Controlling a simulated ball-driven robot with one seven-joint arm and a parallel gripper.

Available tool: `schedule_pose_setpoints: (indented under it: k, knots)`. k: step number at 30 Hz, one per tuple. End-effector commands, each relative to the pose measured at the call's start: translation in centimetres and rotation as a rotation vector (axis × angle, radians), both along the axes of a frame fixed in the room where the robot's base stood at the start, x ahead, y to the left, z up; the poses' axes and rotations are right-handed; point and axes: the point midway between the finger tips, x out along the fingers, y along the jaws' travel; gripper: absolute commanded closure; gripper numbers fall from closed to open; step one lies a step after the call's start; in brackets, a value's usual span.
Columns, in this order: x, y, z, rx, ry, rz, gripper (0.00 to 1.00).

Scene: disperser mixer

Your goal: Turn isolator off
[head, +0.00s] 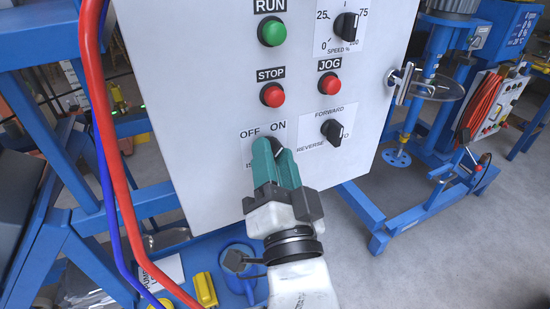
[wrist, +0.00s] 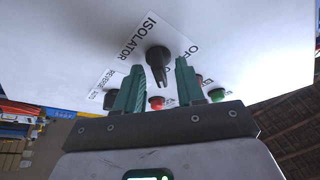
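The isolator is a black rotary knob on the white control panel. In the wrist view the knob (wrist: 158,64) stands out from its white label, which reads ISOLATOR and OFF. My gripper (wrist: 160,72) is open, with one green finger on each side of the knob and a small gap showing on both sides. In the head view my gripper (head: 272,150) is at the panel's lower part, just below the OFF and ON words of the isolator label (head: 250,133). The fingers hide most of the knob there, so its exact setting is hard to tell.
Above are a red STOP button (head: 272,95), a red JOG button (head: 330,83), a green RUN button (head: 272,32) and a speed knob (head: 346,26). The forward/reverse knob (head: 332,131) is close on the right. Red and blue hoses (head: 105,130) run along the panel's left edge.

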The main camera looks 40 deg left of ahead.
Motion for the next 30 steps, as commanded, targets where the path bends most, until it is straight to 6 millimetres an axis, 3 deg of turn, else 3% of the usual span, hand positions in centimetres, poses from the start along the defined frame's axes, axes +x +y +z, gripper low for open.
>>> schedule_pose_setpoints:
  k: [13, 30]
  knots:
    - [-0.01, -0.02, 0.0, 0.0, 0.0, 0.0, 1.0]
    - [0.2, -0.17, 0.0, -0.038, -0.093, -0.005, 1.0]
